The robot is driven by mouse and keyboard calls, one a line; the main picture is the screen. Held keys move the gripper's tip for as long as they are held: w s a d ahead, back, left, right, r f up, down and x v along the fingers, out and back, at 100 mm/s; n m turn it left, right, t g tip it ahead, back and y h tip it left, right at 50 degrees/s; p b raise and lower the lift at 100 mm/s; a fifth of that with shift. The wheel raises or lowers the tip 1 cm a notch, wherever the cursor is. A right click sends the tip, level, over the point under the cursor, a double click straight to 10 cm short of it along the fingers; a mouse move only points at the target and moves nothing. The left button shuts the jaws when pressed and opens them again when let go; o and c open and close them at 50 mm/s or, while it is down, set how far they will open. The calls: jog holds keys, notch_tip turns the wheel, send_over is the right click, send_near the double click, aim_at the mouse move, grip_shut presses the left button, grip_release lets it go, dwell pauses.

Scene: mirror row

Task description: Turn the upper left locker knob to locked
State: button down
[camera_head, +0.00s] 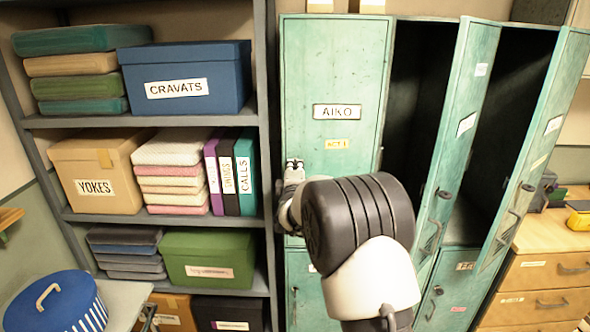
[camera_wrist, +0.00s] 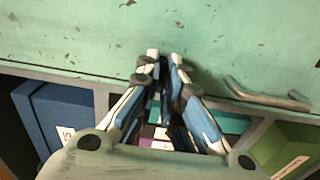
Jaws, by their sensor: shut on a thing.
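The upper left locker door (camera_head: 335,70) is pale green, closed, and labelled AIKO; its surface also fills the top of the wrist view (camera_wrist: 200,30). My gripper (camera_head: 293,168) is at the left side of this door. In the wrist view its fingertips (camera_wrist: 164,58) are close together at the door surface, shut on the locker knob. The knob itself is hidden by the fingertips, so its turn position cannot be told. A metal door handle (camera_wrist: 268,95) is to the right of the fingers in the wrist view, apart from them.
A shelf (camera_head: 190,121) with boxes, folded cloths and binders stands left of the lockers. Two locker doors (camera_head: 455,130) (camera_head: 538,130) hang open on the right. A wooden drawer unit (camera_head: 550,270) is at the far right. A blue basket (camera_head: 55,305) is at lower left.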

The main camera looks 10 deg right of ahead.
jog(key=m+b, duration=0.9)
jog(key=m, duration=0.8)
jog(key=shift+m+b, duration=0.3)
jog(key=shift+m, duration=0.1)
dwell(0.3)
jog(key=c, duration=1.7)
grip_release()
